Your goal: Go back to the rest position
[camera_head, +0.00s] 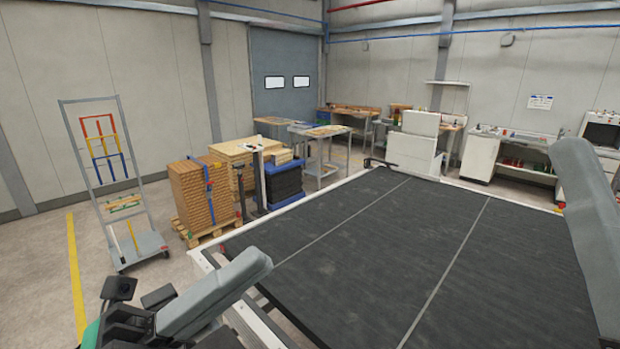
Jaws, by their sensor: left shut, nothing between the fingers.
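My left arm (215,295) comes in at the lower left, folded close to me, with a grey link lying over the near left corner of the machine bed. My left gripper (130,316) is a cluster of black parts at the bottom left edge, partly cut off. It is shut and holds nothing that I can see. A grey link of my right arm (590,235) rises at the right edge. My right gripper is out of the picture.
A wide black conveyor bed (400,255) with a white frame fills the front and is clear. A hand truck (118,185) stands at left, beside stacked boards (192,198) on a pallet. Workbenches (350,112) line the back. A yellow line (76,275) marks the floor.

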